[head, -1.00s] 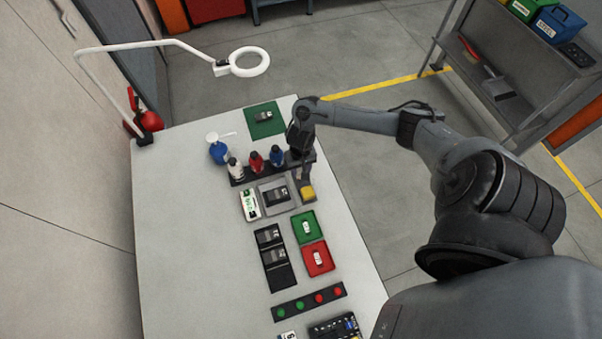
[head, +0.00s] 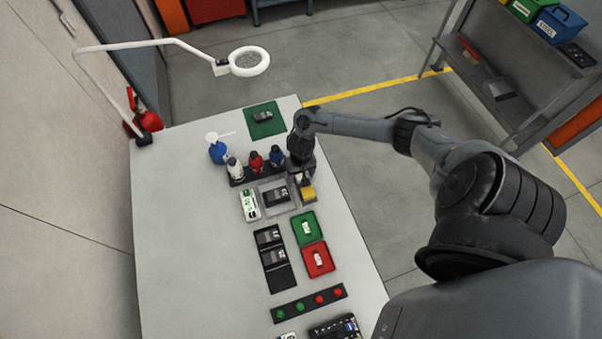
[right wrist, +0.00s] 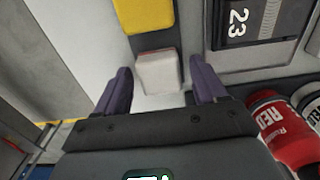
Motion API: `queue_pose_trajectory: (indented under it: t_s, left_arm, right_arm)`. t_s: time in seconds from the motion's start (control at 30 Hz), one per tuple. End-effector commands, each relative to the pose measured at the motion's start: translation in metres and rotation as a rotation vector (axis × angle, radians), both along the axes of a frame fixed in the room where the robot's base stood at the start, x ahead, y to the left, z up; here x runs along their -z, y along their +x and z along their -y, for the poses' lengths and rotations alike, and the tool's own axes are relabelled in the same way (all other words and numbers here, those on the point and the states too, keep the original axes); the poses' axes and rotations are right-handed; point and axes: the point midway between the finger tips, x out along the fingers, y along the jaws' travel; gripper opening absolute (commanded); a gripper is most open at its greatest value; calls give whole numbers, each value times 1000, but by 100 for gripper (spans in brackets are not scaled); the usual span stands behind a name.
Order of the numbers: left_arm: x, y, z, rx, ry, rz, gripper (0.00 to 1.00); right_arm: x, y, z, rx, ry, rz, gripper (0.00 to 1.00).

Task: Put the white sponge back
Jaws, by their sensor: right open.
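The white sponge (right wrist: 158,73) shows in the right wrist view, just ahead of and between the fingertips of my right gripper (right wrist: 162,78). It lies at the near end of a dark grey strip holder (right wrist: 152,41). A yellow sponge (right wrist: 145,14) lies at the other end of that strip. My right gripper is open, with one dark finger on each side of the white sponge's line; I see no contact. In the head view my right gripper (head: 302,179) is low over the table beside the yellow sponge (head: 308,193), and it hides most of the white sponge. My left gripper is not in view.
A rack with white, red (head: 256,161) and blue bottles stands close to the left of my right gripper. A grey tray with a device marked 23 (right wrist: 240,22) is beside the strip. Green (head: 304,228) and red (head: 318,259) trays lie nearer. The table's left side is clear.

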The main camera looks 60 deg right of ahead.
Motion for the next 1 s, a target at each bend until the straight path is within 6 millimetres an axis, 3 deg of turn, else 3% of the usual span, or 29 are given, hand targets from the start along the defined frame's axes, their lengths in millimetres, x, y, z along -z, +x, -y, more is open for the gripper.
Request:
queue_pose_trajectory:
  t_s: [0.23, 0.37, 0.8, 1.0]
  left_arm:
    - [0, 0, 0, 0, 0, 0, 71]
    - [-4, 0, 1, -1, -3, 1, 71]
    - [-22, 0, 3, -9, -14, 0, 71]
    - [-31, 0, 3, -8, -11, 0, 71]
  right_arm:
    - [-4, 0, 1, -1, -1, 1, 71]
    - [-17, 1, 0, -1, -1, 2, 71]
    - [-94, 0, 0, -3, -2, 2, 71]
    - [-117, 1, 0, -4, -1, 3, 71]
